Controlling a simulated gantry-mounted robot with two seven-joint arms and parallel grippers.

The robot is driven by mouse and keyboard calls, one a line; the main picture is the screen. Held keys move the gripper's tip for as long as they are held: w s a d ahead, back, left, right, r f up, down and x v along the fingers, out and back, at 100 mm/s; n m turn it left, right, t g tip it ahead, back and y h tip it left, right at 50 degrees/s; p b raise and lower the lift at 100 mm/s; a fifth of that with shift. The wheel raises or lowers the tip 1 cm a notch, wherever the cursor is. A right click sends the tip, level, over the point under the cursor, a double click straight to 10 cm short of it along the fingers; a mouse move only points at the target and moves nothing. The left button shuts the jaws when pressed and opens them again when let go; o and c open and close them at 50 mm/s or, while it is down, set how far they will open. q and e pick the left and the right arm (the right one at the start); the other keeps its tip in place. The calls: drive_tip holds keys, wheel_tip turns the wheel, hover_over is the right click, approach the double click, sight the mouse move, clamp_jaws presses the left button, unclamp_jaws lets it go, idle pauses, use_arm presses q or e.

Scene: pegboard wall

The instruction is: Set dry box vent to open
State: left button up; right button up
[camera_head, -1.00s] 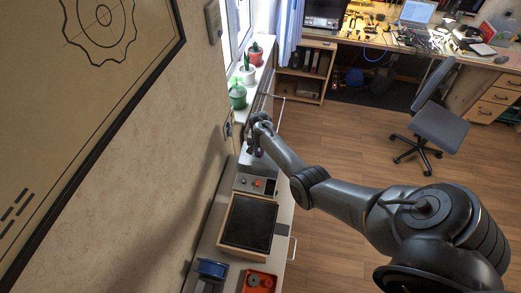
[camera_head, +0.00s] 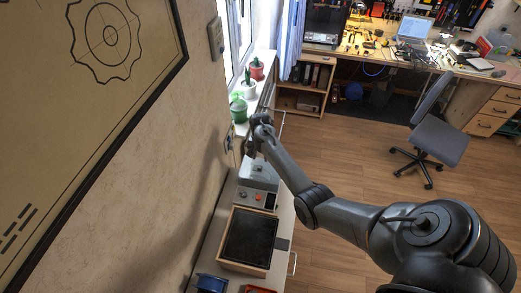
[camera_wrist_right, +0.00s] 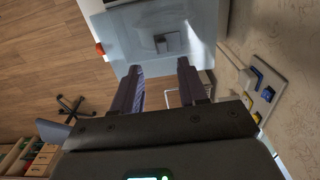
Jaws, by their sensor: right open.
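A grey box (camera_head: 258,174), likely the dry box, stands on the bench along the wall, with a red knob and a dark panel on its front. In the right wrist view its pale top (camera_wrist_right: 150,30) lies beyond my fingers and bears a small grey raised piece (camera_wrist_right: 172,42); I cannot tell whether this is the vent or how it is set. My right gripper (camera_head: 251,150) hangs over the far part of the box. In the wrist view my right gripper (camera_wrist_right: 160,72) is open, with nothing between its fingers. My left gripper is not in view.
A wooden-framed tray with a black surface (camera_head: 248,238) lies in front of the box. Potted cacti (camera_head: 248,90) stand on the windowsill beyond. A wall plate with blue and yellow parts (camera_wrist_right: 264,92) is close beside the gripper. Open floor (camera_head: 350,150) lies right of the bench.

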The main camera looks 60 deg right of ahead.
drive_tip(key=shift+r, duration=1.85)
drive_tip(key=shift+s, duration=0.1)
